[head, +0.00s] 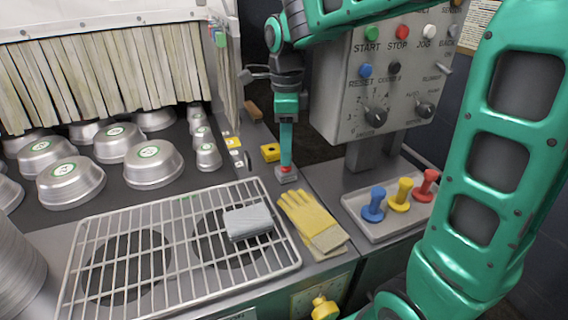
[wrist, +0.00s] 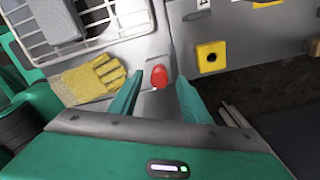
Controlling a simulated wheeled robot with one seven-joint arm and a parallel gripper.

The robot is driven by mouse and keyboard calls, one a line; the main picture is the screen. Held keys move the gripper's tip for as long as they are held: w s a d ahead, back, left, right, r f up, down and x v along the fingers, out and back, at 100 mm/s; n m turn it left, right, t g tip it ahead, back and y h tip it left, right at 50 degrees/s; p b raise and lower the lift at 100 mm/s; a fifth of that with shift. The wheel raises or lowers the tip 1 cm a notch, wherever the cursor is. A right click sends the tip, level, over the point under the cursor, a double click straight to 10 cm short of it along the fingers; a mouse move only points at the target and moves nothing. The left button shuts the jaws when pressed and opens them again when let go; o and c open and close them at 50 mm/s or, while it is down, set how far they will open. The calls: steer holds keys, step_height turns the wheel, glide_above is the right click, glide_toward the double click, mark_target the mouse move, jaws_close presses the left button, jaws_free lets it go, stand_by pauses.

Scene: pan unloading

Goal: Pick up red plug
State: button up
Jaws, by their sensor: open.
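The red plug (head: 425,185) stands upright in a grey tray (head: 385,232) at the right in the head view, beside a yellow plug (head: 400,195) and a blue plug (head: 374,205). My gripper (head: 286,160) points down over the counter, left of the tray and apart from the plugs. In the wrist view its two green fingers (wrist: 157,90) are spread and empty. A red round piece on a small grey base (head: 286,177) lies just below the fingertips; the red piece (wrist: 159,76) shows between them in the wrist view. The tray is not in the wrist view.
A yellow glove (head: 312,218) lies beside a wire rack (head: 150,225) holding a grey block (head: 248,221). Several metal pans (head: 70,182) stand at the left. A control panel (head: 385,75) rises behind the tray. A yellow box (head: 270,152) is near my gripper.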

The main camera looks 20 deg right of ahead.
steer(key=shift+f, duration=1.15)
jaws_close()
steer(key=shift+r, duration=0.15)
step_height(320, 180, up, 4)
steer(key=shift+f, duration=0.1)
steer(key=s+a+r, duration=0.4)
steer(key=a+r, duration=0.3)
steer(key=a, duration=0.4)
